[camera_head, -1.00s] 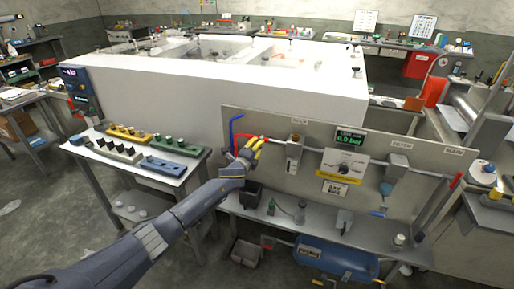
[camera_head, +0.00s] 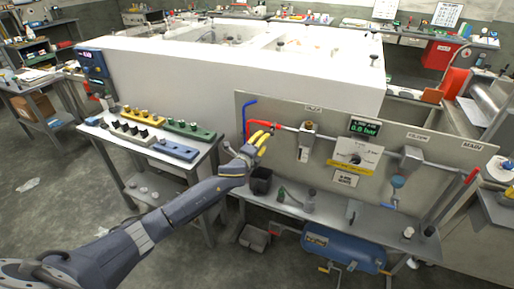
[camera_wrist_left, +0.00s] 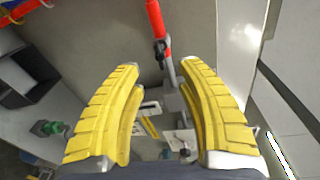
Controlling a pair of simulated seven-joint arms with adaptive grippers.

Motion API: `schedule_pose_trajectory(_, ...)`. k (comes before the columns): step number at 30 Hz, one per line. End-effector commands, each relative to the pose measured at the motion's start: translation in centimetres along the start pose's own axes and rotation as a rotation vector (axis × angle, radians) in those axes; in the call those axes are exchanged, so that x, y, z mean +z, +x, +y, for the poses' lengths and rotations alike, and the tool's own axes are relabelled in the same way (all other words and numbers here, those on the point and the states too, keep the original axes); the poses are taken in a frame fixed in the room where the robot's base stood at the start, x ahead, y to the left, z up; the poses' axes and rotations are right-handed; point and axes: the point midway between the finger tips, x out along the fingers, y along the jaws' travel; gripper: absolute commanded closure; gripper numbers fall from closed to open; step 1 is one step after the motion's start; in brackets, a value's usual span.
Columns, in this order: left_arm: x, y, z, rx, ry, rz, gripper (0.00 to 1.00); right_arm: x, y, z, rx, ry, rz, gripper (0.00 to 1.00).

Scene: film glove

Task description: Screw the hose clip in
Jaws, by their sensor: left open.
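My left gripper (camera_head: 262,142) reaches in from the left, in front of the upright grey panel (camera_head: 290,165). Its yellow fingers are open and stand just below and in front of a red hose (camera_head: 249,128) on the panel's left side. In the left wrist view, the open fingers (camera_wrist_left: 160,72) have a gap between them. A red tube (camera_wrist_left: 156,20) ends beyond that gap, with a small black piece (camera_wrist_left: 160,52) at its lower end, possibly the hose clip. No finger visibly touches it. My right gripper is not in view.
A side table (camera_head: 130,152) at left holds several coloured blocks. A white enclosure (camera_head: 200,75) stands behind.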

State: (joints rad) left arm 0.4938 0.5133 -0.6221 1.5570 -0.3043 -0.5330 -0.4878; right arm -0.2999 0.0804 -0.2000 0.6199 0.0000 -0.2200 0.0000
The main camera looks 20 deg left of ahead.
Motion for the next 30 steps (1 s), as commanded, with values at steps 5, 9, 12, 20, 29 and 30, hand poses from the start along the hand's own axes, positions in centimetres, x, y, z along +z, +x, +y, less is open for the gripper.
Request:
schedule_pose_trajectory(5,0.0,-2.4,0.1,0.000,0.001,0.000,0.62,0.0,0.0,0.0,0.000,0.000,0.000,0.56)
schedule_pose_trajectory(9,0.0,-3.6,0.1,0.000,0.000,0.000,0.62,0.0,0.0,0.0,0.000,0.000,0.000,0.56)
schedule_pose_trajectory(12,0.0,-4.1,0.0,0.000,0.000,0.000,0.62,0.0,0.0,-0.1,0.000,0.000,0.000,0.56)
schedule_pose_trajectory(20,0.0,-4.4,0.0,0.001,0.001,0.000,0.62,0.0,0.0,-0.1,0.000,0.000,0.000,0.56)
schedule_pose_trajectory(29,0.0,-4.4,0.0,0.000,-0.002,0.000,0.62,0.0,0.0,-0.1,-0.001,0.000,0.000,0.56)
schedule_pose_trajectory(30,0.0,-4.4,0.0,0.000,-0.009,0.000,0.62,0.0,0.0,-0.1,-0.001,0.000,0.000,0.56)
